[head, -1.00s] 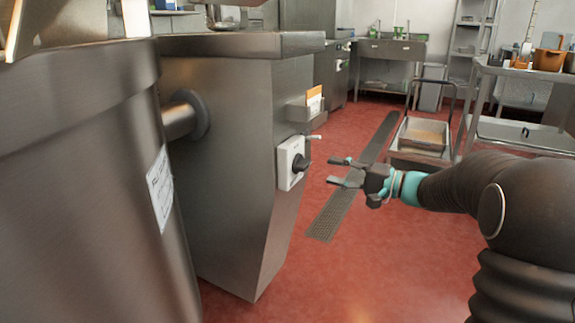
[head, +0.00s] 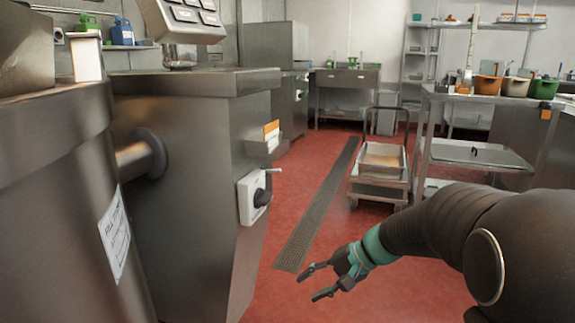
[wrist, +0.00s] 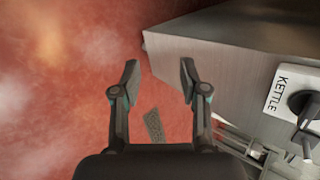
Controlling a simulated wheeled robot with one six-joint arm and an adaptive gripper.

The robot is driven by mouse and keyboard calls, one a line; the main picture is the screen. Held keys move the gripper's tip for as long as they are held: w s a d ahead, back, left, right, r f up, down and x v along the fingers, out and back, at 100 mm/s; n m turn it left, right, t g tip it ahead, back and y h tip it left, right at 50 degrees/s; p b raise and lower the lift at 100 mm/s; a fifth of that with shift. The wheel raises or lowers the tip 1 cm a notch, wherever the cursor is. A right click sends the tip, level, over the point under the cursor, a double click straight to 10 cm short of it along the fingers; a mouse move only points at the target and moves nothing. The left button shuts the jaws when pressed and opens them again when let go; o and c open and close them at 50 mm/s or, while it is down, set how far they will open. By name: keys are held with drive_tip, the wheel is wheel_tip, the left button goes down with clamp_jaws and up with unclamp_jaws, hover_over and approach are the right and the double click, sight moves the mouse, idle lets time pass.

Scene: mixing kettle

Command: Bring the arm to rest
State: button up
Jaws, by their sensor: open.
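My gripper (head: 312,283) is open and empty, in the lower middle of the head view. It hangs over the red floor, to the right of and below the kettle's grey control housing, apart from it. The rotary switch (head: 256,197) on a white plate is on the housing's side. It shows at the right edge of the wrist view too, with a plate (wrist: 284,90) reading KETTLE.
The steel control housing (head: 185,200) and large kettle (head: 60,210) fill the left. A floor drain (head: 318,215) runs back from the gripper. A cart (head: 380,165) and a steel table (head: 470,155) with pots stand at the back right. The floor around the gripper is clear.

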drive_tip(key=s+d+r+n+t+h+p, duration=0.1)
drive_tip(key=s+d+r+h+p, duration=0.1)
drive_tip(key=s, duration=0.5)
drive_tip(key=s+d+r+n+t+h+p, duration=0.1)
drive_tip(key=s+d+r+n+h+p, duration=0.1)
drive_tip(key=s+r, duration=0.4)
drive_tip(key=s+d+r+n+t+h+p, duration=0.2)
drive_tip(key=s+d+r+h, duration=0.3)
drive_tip(key=s, duration=0.4)
drive_tip(key=shift+s+d+p, duration=0.25)
drive_tip(key=shift+d+p, duration=0.2)
drive_tip(key=shift+p, duration=0.2)
drive_tip(key=shift+d, duration=0.1)
drive_tip(key=shift+c, duration=0.3)
